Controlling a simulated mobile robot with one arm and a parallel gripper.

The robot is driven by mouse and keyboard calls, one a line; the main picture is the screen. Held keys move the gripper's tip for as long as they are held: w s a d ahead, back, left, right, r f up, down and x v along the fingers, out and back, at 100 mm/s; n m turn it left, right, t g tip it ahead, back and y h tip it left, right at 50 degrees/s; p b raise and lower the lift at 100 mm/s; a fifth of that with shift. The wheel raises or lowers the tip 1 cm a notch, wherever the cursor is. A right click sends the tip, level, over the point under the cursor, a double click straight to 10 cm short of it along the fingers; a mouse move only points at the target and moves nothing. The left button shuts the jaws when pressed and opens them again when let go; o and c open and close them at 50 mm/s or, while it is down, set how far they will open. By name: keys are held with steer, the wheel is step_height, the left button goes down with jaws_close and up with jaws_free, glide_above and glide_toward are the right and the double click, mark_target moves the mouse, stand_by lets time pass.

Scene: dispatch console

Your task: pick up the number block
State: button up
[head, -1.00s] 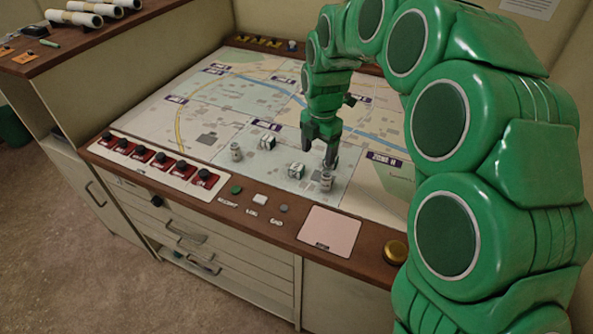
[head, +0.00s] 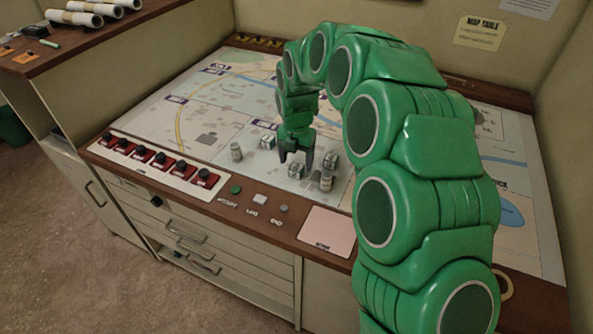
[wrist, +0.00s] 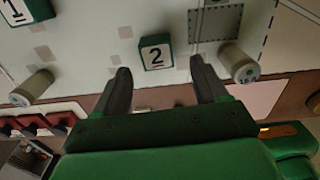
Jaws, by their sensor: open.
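A small white and green number block marked 2 (wrist: 156,52) lies on the map, just beyond and between my fingertips in the wrist view. It appears to be the middle block (head: 296,171) in the head view. A block marked 1 (wrist: 17,12) is at the wrist view's upper left, cut by the edge; it appears as the left block (head: 267,142) in the head view. A third block (head: 330,160) stands to the right, its number unreadable. My gripper (head: 296,161) is open and empty, above the middle block. Its fingers (wrist: 160,68) point towards block 2 without closing on it.
Grey cylinders stand close by: one (head: 326,181) right of the middle block, another (head: 236,151) at left. Both show in the wrist view, right (wrist: 240,63) and left (wrist: 33,88). A button panel (head: 115,145) runs along the front edge. The map behind is clear.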

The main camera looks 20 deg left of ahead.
mark_target(297, 166)
steer(key=shift+w+a+f, duration=0.1)
steer(key=shift+w+f, duration=0.1)
steer(key=shift+f, duration=0.9)
steer(key=shift+w+a+f, duration=0.1)
steer(key=shift+w+f, duration=0.1)
steer(key=shift+f, duration=0.9)
steer(key=c, duration=1)
steer(key=shift+c, duration=0.2)
steer(key=shift+r, duration=0.1)
steer(key=shift+d+r, duration=0.1)
steer(key=shift+r, duration=1.5)
steer(key=shift+s+d+r, duration=0.15)
steer(key=shift+s+r, duration=0.1)
steer(key=shift+r, duration=0.05)
steer(key=s+d+r, duration=0.8)
steer(key=s+r, duration=0.1)
steer(key=s, duration=0.1)
steer(key=shift+s, duration=0.35)
